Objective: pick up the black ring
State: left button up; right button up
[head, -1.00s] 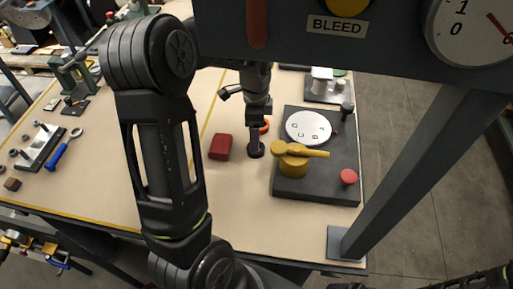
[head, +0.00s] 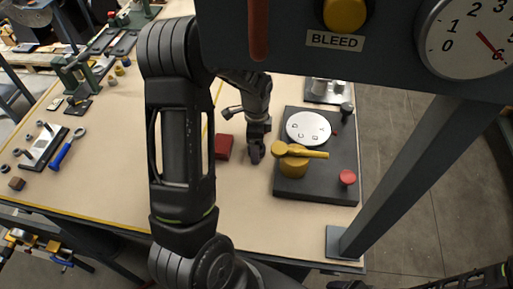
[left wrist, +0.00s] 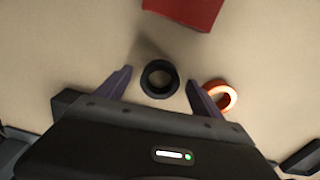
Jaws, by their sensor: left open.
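The black ring (left wrist: 159,79) lies flat on the tan table in the left wrist view. My left gripper (left wrist: 158,82) is open, with one finger on each side of the ring and a gap to each. In the head view the left gripper (head: 256,153) points down at the table, left of the dark panel, and the ring cannot be made out clearly there. My right gripper is not in view.
An orange ring (left wrist: 221,96) lies close outside the right finger. A red block (left wrist: 185,8) is just beyond, also seen in the head view (head: 223,146). A dark panel (head: 330,185) with a yellow handle (head: 300,152) stands right. The table's front is clear.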

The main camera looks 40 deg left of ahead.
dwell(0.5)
pick_arm(q)
jog(key=c, duration=1.7)
